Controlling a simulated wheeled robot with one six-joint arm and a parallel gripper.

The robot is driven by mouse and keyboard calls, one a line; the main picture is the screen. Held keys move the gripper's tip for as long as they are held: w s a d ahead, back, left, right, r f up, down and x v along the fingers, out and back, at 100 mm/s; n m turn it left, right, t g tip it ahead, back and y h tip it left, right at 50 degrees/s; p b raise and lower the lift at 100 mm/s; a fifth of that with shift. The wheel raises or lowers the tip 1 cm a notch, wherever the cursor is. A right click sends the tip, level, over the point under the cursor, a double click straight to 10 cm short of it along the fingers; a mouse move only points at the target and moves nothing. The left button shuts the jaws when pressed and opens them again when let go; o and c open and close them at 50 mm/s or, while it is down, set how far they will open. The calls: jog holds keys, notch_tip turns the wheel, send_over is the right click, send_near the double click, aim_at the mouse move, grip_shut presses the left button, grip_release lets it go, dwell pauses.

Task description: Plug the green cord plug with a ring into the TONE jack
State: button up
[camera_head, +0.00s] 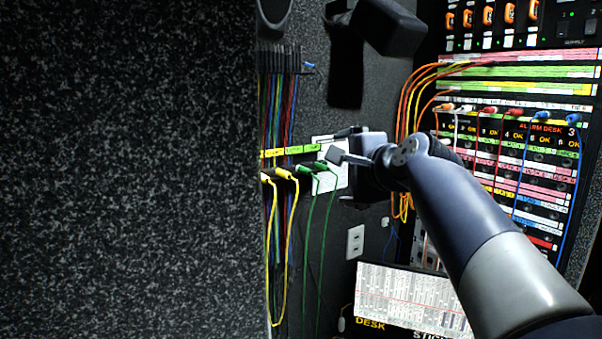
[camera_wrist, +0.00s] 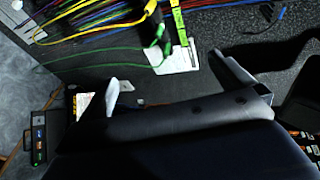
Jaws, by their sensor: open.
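Two green cord plugs (camera_head: 307,168) sit side by side at the green strip of a holder on the dark wall, with green cords hanging below. They also show near the top of the wrist view (camera_wrist: 156,50). I cannot make out which of them has a ring. My gripper (camera_head: 342,144) is close to the right of the green plugs. In the wrist view my gripper (camera_wrist: 172,82) has its fingers wide apart with nothing between them, and the plugs lie beyond the fingertips. I cannot pick out the TONE jack; the panel labels are too small to read.
Yellow plugs (camera_head: 284,174) hang just left of the green ones, and a bundle of coloured cords (camera_head: 278,95) hangs above and behind. A jack panel (camera_head: 510,160) with orange, red and blue cords stands at the right. A dark speckled wall (camera_head: 130,170) fills the left.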

jog(key=shift+s+d+r, duration=0.15)
jog(key=shift+s, duration=0.25)
jog(key=shift+w, duration=0.15)
jog(key=p+x, duration=0.2)
jog(key=x, duration=0.7)
jog(key=b+v, duration=0.1)
jog(key=v, duration=0.4)
jog(key=shift+w, duration=0.1)
